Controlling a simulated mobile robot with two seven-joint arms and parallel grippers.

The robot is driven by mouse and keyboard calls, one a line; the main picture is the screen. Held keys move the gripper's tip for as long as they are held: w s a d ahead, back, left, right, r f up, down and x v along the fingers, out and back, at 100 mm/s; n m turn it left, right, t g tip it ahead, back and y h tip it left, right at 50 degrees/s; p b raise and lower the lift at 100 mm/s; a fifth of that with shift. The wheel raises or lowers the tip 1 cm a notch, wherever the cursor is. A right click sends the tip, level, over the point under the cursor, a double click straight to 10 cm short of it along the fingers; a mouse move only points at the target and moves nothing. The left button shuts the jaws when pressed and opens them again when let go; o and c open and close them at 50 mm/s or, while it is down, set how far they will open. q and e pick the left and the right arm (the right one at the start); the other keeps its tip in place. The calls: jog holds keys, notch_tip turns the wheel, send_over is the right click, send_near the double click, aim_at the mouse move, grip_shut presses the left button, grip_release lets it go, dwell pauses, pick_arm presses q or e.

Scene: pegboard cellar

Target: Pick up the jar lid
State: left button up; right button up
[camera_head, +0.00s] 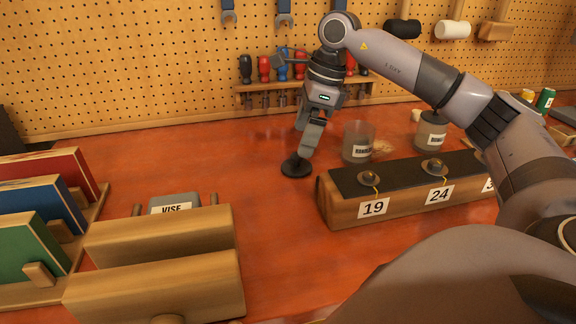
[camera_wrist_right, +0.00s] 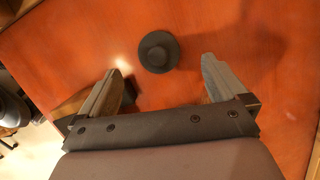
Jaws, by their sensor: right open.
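The jar lid (camera_head: 296,169) is a dark round disc with a raised knob, lying on the red-orange bench top. It also shows in the right wrist view (camera_wrist_right: 158,52), near the top middle. My right gripper (camera_head: 304,154) points down just above the lid and partly covers it in the head view. In the right wrist view my right gripper (camera_wrist_right: 162,66) is open, with one finger to each side of the lid and nothing between them. The lid appears just beyond the fingertips. My left gripper is not in view.
A labelled glass jar (camera_head: 358,144) and another jar (camera_head: 431,135) stand right of the lid. A wooden block numbered 19 and 24 (camera_head: 345,209) lies in front of them. A wooden vise (camera_head: 160,240) and coloured boards (camera_head: 65,205) are at left. The bench left of the lid is clear.

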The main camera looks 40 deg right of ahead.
aim_at(297, 162)
jog(key=x, duration=0.6)
jog(key=shift+s+a, duration=0.15)
jog(key=c, duration=1.1)
